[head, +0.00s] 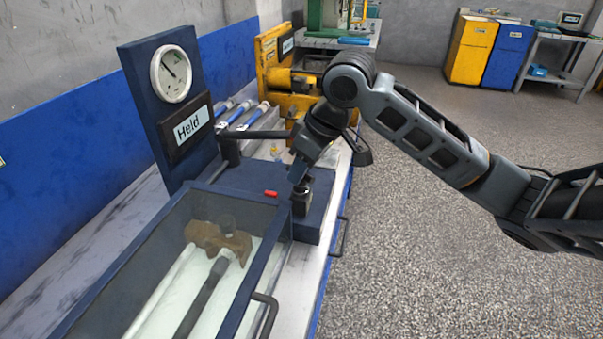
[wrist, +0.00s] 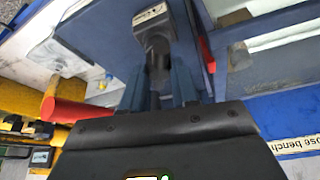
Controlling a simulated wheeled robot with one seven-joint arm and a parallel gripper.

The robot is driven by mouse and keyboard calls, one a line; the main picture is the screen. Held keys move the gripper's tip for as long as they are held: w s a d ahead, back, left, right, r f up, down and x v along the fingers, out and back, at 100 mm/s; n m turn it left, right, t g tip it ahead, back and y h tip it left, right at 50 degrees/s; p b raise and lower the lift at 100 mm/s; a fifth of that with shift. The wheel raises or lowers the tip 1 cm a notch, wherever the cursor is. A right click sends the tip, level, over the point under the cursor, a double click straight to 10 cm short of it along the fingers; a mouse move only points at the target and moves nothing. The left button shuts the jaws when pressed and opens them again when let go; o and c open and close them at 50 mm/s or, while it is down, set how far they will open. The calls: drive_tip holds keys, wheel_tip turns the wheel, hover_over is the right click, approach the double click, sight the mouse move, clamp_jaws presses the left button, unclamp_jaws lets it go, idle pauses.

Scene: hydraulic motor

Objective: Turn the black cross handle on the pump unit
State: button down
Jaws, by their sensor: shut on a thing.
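The pump unit is a dark blue block (head: 317,222) on the bench, beside a tank. My gripper (head: 299,184) points down at its front right part. In the wrist view, the fingers (wrist: 160,92) are shut on a dark upright piece (wrist: 157,45), which I take as the black cross handle; a small part of it (head: 301,204) shows under the fingers in the head view. Its arms are mostly hidden, so its turn angle cannot be told. A small label is on top of the piece in the wrist view.
A small red part (head: 271,194) lies left of the fingers. A dial gauge (head: 174,73) and a "Held" sign (head: 187,128) stand at left. A glass-sided tank (head: 180,270) is in front. Floor at right is clear.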

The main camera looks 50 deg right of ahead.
drive_tip(key=shift+d+n+y+b, duration=0.1)
drive_tip(key=shift+n+y+b, duration=0.45)
drive_tip(key=shift+n, duration=0.95)
drive_tip(key=c, duration=0.8)
unclamp_jaws()
drive_tip(key=shift+c, duration=0.2)
drive_tip(key=v, duration=0.7)
drive_tip(key=shift+r, duration=0.4)
drive_tip(key=shift+s, duration=0.1)
